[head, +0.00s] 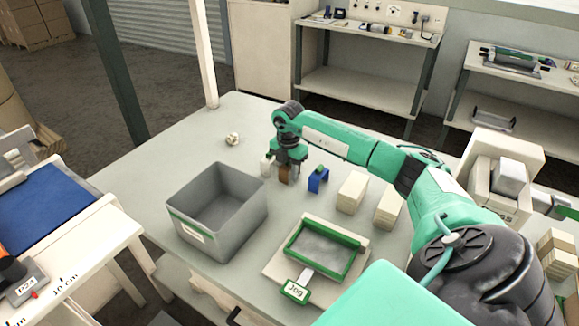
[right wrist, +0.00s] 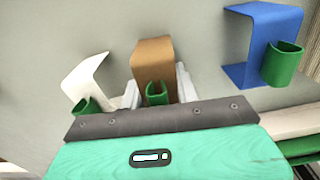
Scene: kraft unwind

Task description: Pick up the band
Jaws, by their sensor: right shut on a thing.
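My right gripper (head: 288,158) reaches down to the table and is shut on a brown bent band (head: 284,175). In the right wrist view the brown band (right wrist: 152,50) stands between the pale fingers of the gripper (right wrist: 157,90), with a small green clip at its near side. A white band (right wrist: 88,75) with a green clip is left of it, and a larger blue band (right wrist: 258,40) with a green clip is to the right. In the head view the white one (head: 265,167) and blue one (head: 318,181) flank the gripper closely. My left gripper is out of view.
A grey open bin (head: 218,220) stands left in front of the gripper. A green-rimmed tray (head: 322,248) with a "Jog" tag lies at the front. Cream blocks (head: 352,193) stand to the right. A small whitish object (head: 232,139) lies at the back left; table around it is clear.

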